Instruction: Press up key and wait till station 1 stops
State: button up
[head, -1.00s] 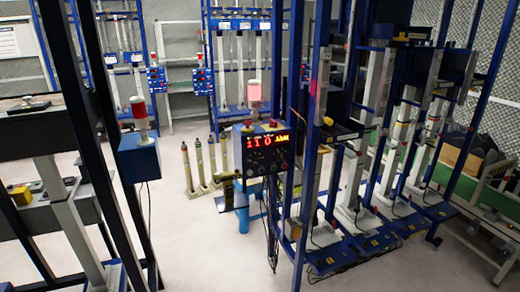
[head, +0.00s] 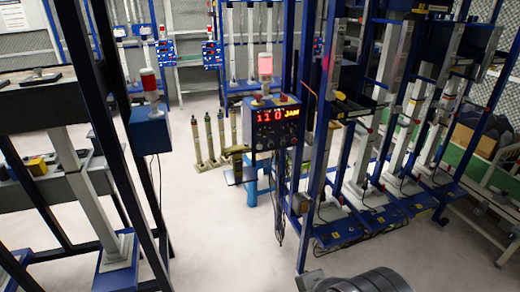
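A blue control box (head: 275,127) stands near the middle of the head view, on the blue frame. Its red and yellow display (head: 277,115) seems to read "110 JAM". Small keys sit under the display; I cannot tell which is the up key. A red lamp (head: 265,66) glows on top of the box. The test stations (head: 365,195) stand in a row to the right, with upright columns on blue bases; no station number is readable. A grey rounded part at the bottom edge seems to be my arm. My gripper's fingers are not visible.
A blue frame with a red-and-white lamp (head: 149,84) stands at the left. Several slim posts (head: 210,140) stand on the floor behind the box. Pale floor (head: 215,235) is clear in front of the box. A green-topped bench (head: 485,160) is at the right.

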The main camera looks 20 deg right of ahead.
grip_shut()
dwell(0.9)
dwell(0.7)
